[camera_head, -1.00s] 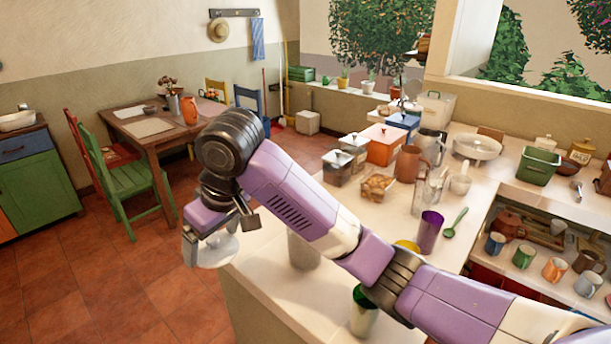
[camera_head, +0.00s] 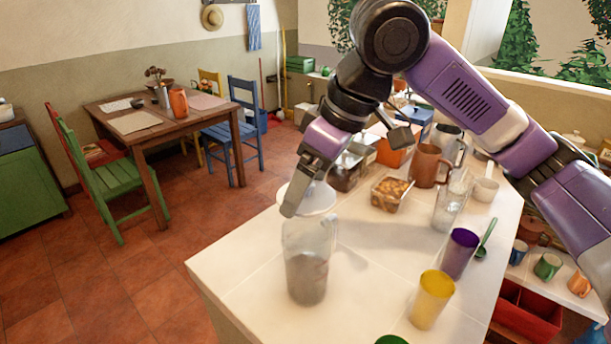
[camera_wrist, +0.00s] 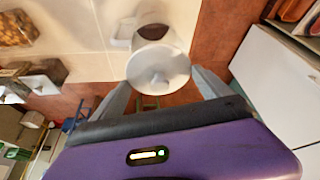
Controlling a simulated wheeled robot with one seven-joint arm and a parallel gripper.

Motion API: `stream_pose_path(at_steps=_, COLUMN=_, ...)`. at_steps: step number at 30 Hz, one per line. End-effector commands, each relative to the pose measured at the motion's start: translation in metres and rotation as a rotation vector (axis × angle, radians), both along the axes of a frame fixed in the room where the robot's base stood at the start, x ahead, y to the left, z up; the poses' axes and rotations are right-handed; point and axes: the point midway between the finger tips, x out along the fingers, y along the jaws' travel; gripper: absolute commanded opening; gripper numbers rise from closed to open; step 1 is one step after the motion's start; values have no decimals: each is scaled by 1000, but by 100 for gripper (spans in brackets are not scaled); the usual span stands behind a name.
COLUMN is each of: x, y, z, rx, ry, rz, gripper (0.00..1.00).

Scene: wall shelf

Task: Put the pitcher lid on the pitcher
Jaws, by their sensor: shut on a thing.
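The pitcher lid (camera_head: 318,199) is a pale, round disc with a small knob. My gripper (camera_head: 296,190) is shut on it and holds it roughly level. The clear pitcher (camera_head: 308,262), grey in its lower part, stands upright near the counter's left edge. In the head view the lid is close above the pitcher's rim; any gap is hard to judge. In the wrist view the lid (camera_wrist: 158,70) lies between the fingers and covers part of the pitcher (camera_wrist: 150,32), which shows beyond it, so the two look offset there.
A yellow cup (camera_head: 432,299) and a purple cup (camera_head: 459,253) stand to the right on the counter (camera_head: 360,285). A glass container of brown food (camera_head: 389,193), a brown jug (camera_head: 427,165) and a clear jug (camera_head: 451,203) stand behind. Counter around the pitcher's base is clear.

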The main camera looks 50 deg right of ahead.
Motion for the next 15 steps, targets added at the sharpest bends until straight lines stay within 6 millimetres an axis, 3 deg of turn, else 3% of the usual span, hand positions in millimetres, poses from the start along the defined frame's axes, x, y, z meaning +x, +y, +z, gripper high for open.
stream_pose_path(at_steps=15, x=0, y=1, z=-39, rx=0, ry=0, rz=0, gripper=43)
